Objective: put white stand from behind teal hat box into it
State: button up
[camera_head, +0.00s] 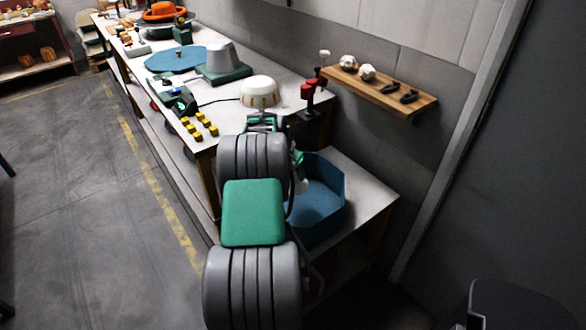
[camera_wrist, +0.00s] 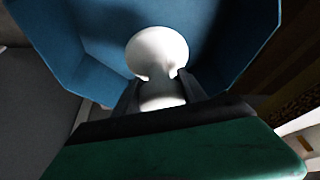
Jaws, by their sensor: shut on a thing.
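The teal hat box (camera_head: 325,190) is an open, eight-sided box on the low white table. Its inner walls (camera_wrist: 95,40) fill the upper part of the wrist view. My gripper (camera_wrist: 159,88) is shut on the white stand (camera_wrist: 157,52), with a dark finger on each side of it. The stand has a rounded, pale head and shows against the inside of the box. I cannot tell whether it touches the floor of the box. In the head view my arm hides the left part of the box and most of the gripper.
A white bench (camera_head: 222,117) behind holds a cream domed piece (camera_head: 258,92), a grey hat form (camera_head: 222,58) and several yellow pieces. A wooden wall shelf (camera_head: 385,92) with small items hangs above the box. The low table (camera_head: 372,190) has bare room right of the box.

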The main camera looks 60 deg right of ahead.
jog(key=shift+f+b, duration=3.7)
jog(key=shift+f, duration=1.9)
jog(key=shift+f+b, duration=0.4)
jog(key=o, duration=1.4)
